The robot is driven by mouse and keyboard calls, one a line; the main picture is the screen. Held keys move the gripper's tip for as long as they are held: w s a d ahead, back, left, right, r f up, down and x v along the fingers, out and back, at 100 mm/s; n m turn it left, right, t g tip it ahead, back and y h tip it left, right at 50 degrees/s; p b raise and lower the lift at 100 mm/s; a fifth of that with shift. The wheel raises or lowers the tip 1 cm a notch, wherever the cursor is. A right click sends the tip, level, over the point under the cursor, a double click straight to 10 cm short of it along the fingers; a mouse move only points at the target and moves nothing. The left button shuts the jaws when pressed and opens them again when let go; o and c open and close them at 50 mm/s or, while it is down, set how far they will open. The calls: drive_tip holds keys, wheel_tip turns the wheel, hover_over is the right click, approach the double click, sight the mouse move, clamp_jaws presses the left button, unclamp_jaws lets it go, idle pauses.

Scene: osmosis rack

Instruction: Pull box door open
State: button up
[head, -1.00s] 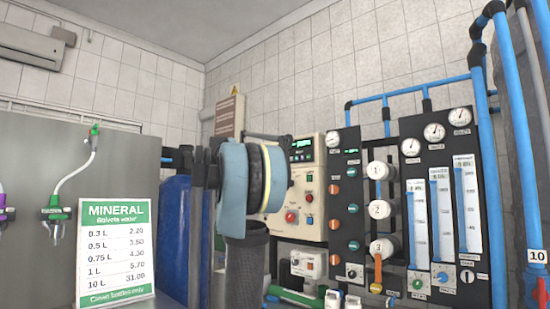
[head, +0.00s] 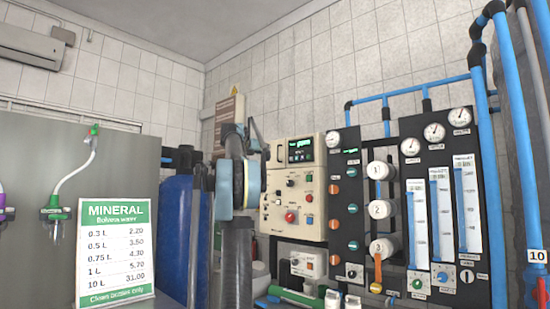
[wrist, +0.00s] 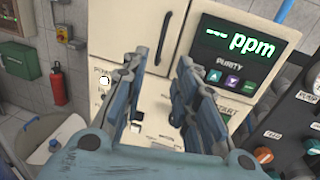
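The cream box (head: 310,222) with a green-lit display stands right of my arm in the head view. In the wrist view the cream box (wrist: 112,22) fills the middle, and its "ppm" display (wrist: 238,45) is at the right. A dark vertical handle (wrist: 164,38) sits on its front, beside a vertical seam. The front looks shut. My gripper (wrist: 160,64) is open, its two blue-grey fingers apart with the handle beyond and between their tips. I see no contact. In the head view my gripper (head: 257,138) is by the box's left edge, partly hidden.
A black panel with gauges (head: 433,131) and blue pipes (head: 515,150) stand right of the box. A blue tank (head: 176,235) and a price sign (head: 115,250) are at left. The wrist view shows a red extinguisher (wrist: 57,86) and a green wall box (wrist: 18,62).

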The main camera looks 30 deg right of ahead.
drive_tip(key=x, duration=1.3)
drive_tip(key=shift+d, duration=0.15)
drive_tip(key=shift+c, duration=0.2)
clamp_jaws()
